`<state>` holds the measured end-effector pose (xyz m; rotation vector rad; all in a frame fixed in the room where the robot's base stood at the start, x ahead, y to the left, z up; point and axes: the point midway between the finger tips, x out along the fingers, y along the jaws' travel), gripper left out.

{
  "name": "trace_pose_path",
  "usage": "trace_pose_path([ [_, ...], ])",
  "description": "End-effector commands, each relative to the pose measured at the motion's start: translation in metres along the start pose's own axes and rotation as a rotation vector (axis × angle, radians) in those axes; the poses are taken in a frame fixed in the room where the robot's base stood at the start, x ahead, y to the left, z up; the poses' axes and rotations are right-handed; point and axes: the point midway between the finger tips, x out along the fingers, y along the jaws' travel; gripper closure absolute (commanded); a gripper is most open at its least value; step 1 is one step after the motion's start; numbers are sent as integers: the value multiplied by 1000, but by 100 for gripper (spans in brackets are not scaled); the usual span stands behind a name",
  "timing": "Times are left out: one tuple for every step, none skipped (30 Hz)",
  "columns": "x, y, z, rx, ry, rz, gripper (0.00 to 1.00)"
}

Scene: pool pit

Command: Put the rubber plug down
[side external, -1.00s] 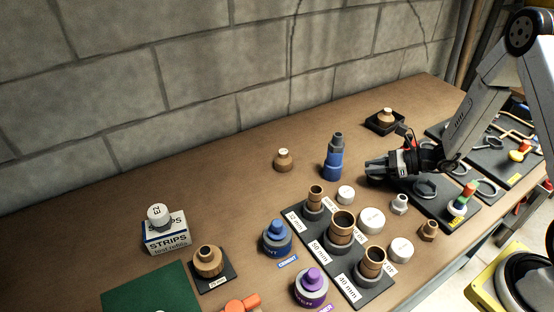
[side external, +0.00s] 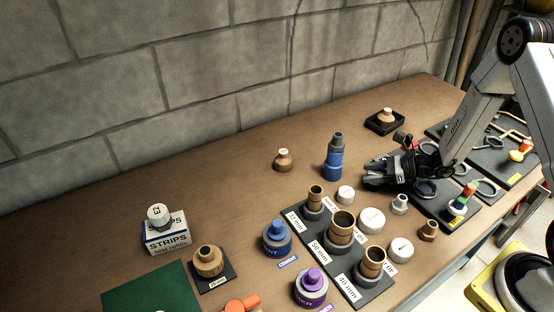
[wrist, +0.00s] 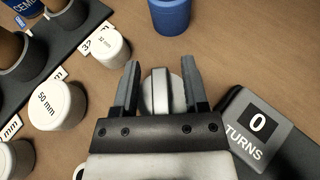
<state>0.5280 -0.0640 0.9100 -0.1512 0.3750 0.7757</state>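A pale rounded piece with a grey band (wrist: 160,92), which I take for the rubber plug, sits between the two fingers of my gripper (wrist: 160,85) in the wrist view. In the side view my gripper (side external: 374,176) points left, low over the brown table, just right of the blue bottle (side external: 334,158). The plug is not clearly seen there, hidden among the dark fingers. Whether its underside touches the table cannot be told.
A rack of brown pipe fittings (side external: 340,228) with white caps (side external: 371,220) stands in front of my gripper. A brown plug (side external: 283,160) stands farther left, and another on a black tray (side external: 384,125) behind. Black tool boards lie to the right. Bare table shows left of the bottle.

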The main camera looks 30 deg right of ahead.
Motion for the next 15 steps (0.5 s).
trace_pose_path([
  [0, 0, 0, 0, 0, 0, 43],
  [0, 0, 0, 0, 0, 0, 43],
  [0, 0, 0, 0, 0, 0, 43],
  [0, 0, 0, 0, 0, 0, 43],
  [0, 0, 1, 0, 0, 0, 43],
  [0, 0, 1, -1, 0, 0, 43],
  [-1, 0, 2, -1, 0, 0, 43],
  [-1, 0, 2, -1, 0, 0, 43],
  [-2, 0, 4, -1, 0, -1, 43],
  [-4, -1, 3, -1, 0, -2, 43],
  [-6, -1, 3, 0, 0, -2, 43],
  [-9, -1, 3, 0, 0, -3, 43],
  [-12, -1, 3, 0, 0, -3, 43],
  [-15, -1, 3, 0, 0, -3, 43],
  [-19, -1, 3, 1, 0, -3, 43],
])
